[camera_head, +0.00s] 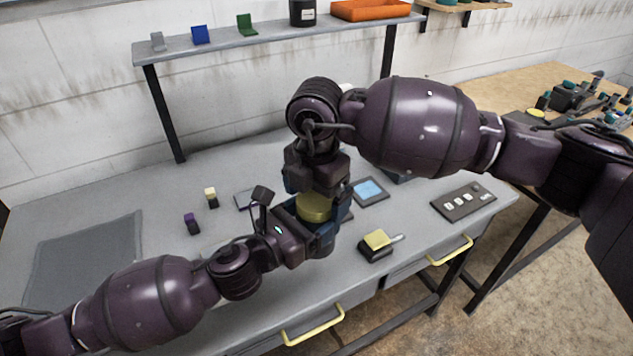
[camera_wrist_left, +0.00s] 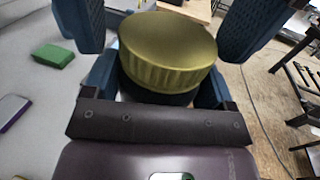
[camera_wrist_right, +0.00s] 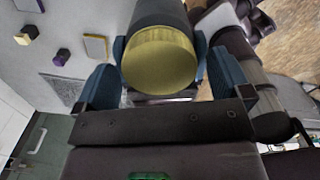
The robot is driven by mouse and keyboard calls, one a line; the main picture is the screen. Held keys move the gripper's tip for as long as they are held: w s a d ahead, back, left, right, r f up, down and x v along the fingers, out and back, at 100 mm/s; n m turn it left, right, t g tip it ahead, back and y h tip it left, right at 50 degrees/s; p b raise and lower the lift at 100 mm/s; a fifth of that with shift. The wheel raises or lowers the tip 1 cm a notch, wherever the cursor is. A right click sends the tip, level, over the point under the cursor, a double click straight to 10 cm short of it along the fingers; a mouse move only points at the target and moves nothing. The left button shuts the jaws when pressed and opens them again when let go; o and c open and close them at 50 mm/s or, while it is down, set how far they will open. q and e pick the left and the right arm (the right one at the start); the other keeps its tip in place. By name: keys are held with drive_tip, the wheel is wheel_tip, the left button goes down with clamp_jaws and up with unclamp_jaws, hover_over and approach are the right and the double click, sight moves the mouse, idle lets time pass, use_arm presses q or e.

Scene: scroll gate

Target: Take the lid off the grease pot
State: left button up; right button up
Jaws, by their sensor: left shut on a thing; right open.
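The grease pot has a round yellow ribbed lid (camera_head: 313,207). Its dark body (camera_wrist_left: 158,94) shows under the lid in the left wrist view, largely hidden by fingers in the head view. My left gripper (camera_head: 322,232) is shut on the pot body and holds it above the bench's front area. My right gripper (camera_head: 316,185) points down from above and is open, its fingers on either side of the lid. In the right wrist view the lid (camera_wrist_right: 160,62) lies between the two fingers. I cannot tell whether they touch it; the lid sits on the pot.
The grey bench (camera_head: 100,205) holds a dark mat (camera_head: 82,258), small blocks, a blue-screened panel (camera_head: 370,190), a yellow-topped block (camera_head: 377,240) and a button panel (camera_head: 463,201). A raised shelf (camera_head: 275,38) stands behind. The bench's left part is mostly clear.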

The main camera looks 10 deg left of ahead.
drive_tip(key=shift+f, duration=0.1)
drive_tip(key=shift+c, duration=0.4)
drive_tip(key=c, duration=0.9)
drive_tip(key=n, duration=0.6)
drive_tip(key=shift+n, duration=0.3)
drive_tip(key=o, duration=1)
